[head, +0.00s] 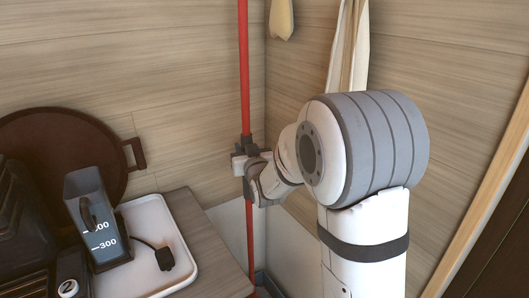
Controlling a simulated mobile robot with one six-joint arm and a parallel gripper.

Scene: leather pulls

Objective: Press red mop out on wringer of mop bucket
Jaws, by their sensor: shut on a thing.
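The red mop's long handle (244,65) stands nearly upright in the corner and runs out of the top of the head view. My gripper (246,160) is shut on the handle around mid-height of the picture. The handle carries on below my gripper and goes down behind the counter's right edge. The mop's head is hidden. A blue-grey rim (268,284), perhaps of the mop bucket, shows at the bottom edge beside the handle. The wringer cannot be made out.
A wooden counter (205,235) at left holds a white tray (155,215), a measuring jug (93,215) and a dark appliance (20,235). A round brown pan (60,130) leans on the wall behind. Pale cloth (348,45) hangs on the right wall.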

